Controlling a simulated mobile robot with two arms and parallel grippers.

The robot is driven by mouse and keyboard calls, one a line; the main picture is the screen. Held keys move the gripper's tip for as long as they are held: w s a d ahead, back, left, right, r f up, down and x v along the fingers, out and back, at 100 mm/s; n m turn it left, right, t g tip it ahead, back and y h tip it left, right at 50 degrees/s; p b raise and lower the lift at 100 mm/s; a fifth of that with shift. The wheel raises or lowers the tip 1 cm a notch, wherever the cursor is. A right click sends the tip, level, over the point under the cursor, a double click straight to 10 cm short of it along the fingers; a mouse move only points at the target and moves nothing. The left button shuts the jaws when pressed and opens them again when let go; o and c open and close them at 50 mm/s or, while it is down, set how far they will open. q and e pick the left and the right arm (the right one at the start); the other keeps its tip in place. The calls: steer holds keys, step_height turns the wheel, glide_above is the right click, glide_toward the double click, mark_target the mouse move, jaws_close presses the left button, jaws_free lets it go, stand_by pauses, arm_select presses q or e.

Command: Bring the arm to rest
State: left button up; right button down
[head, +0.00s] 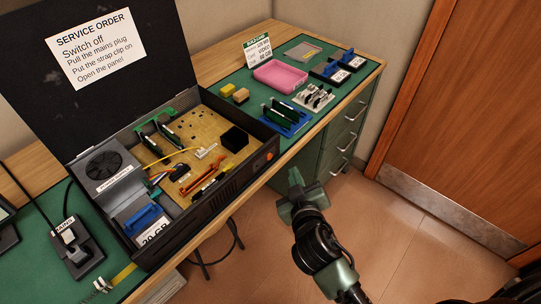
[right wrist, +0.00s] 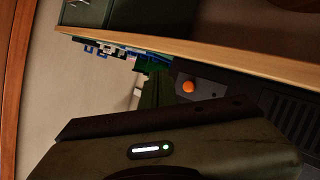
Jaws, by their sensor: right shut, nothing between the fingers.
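My right gripper (head: 295,180) is in the head view, right of the bench's front edge and over the floor. It is shut and empty, apart from the bench and the open computer case. In the right wrist view the gripper's dark green body (right wrist: 150,150) fills the lower part, with a small lit display on it. The case's orange button (right wrist: 188,87) shows just beyond it. My left gripper is in neither view.
An open computer case (head: 235,190) lies on the workbench. Behind it are a pink tray (head: 280,76), a green-and-blue card rack (head: 286,118) and a sign (head: 258,50). A mains socket (head: 75,245) is at left. Drawers (head: 345,140) and a wooden door (head: 460,120) bound the clear floor.

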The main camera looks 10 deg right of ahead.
steer(key=shift+s+d, duration=0.1)
steer(key=shift+s, duration=0.05)
stand_by(0.7)
steer(key=s+d+f+g, duration=0.1)
steer(key=s+f+g, duration=0.25)
steer(key=f, duration=0.75)
steer(key=s+d+f+g+y, duration=0.15)
steer(key=s+f, duration=0.35)
steer(key=f, duration=0.7)
steer(key=s+f+g, duration=0.3)
steer(key=s+f, duration=0.1)
steer(key=f, duration=0.7)
steer(key=s+d+f+g, duration=0.1)
steer(key=s+f+g, duration=0.1)
steer(key=s+f, duration=0.3)
steer(key=s+d+f+m+g, duration=0.1)
steer(key=s+f, duration=0.4)
steer(key=s, duration=0.9)
steer(key=s+d+f+m+g, duration=0.1)
steer(key=s+d+f+g, duration=0.1)
steer(key=s+f, duration=0.4)
steer(key=s+d, duration=0.1)
steer(key=s, duration=0.2)
steer(key=shift+s+d+g, duration=0.2)
steer(key=shift+d+g, duration=0.05)
steer(key=shift+g, duration=0.05)
steer(key=shift+f, duration=0.1)
